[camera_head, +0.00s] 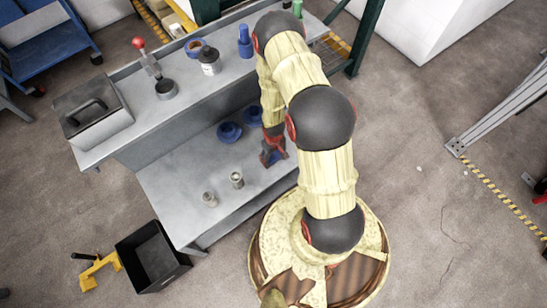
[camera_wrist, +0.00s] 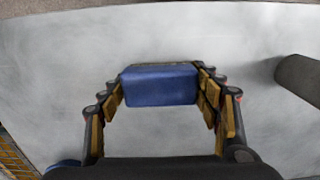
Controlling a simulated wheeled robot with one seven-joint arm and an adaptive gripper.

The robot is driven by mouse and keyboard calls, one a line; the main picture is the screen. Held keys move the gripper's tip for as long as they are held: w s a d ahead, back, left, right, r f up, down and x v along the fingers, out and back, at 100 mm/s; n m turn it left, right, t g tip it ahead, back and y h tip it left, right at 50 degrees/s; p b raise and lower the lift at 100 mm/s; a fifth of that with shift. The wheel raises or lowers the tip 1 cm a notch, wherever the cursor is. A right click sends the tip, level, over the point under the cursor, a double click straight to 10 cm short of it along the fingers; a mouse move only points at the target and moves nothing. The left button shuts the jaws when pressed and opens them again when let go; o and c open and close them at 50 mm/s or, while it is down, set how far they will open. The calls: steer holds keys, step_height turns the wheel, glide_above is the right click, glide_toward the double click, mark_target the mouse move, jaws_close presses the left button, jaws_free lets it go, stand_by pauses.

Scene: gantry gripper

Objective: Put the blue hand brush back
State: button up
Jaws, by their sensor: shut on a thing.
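The blue hand brush shows in the wrist view as a blue block (camera_wrist: 158,86) with a dark far edge. It sits between the fingers of my gripper (camera_wrist: 163,92), which are shut on its two sides. In the head view my gripper (camera_head: 272,156) hangs low over the right part of the lower grey shelf (camera_head: 175,185). Only a small patch of blue shows by the fingers there. I cannot tell whether the brush touches the shelf. Its bristles are hidden.
Two blue round parts (camera_head: 229,131) and two small metal cylinders (camera_head: 236,180) stand on the lower shelf. A dark crate (camera_head: 150,258) stands on the floor.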

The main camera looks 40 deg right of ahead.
mark_target(274, 156)
steer(key=shift+f, duration=0.1)
steer(key=o, duration=1.1)
steer(key=shift+o, duration=0.5)
step_height(274, 156, up, 12)
steer(key=p, duration=0.7)
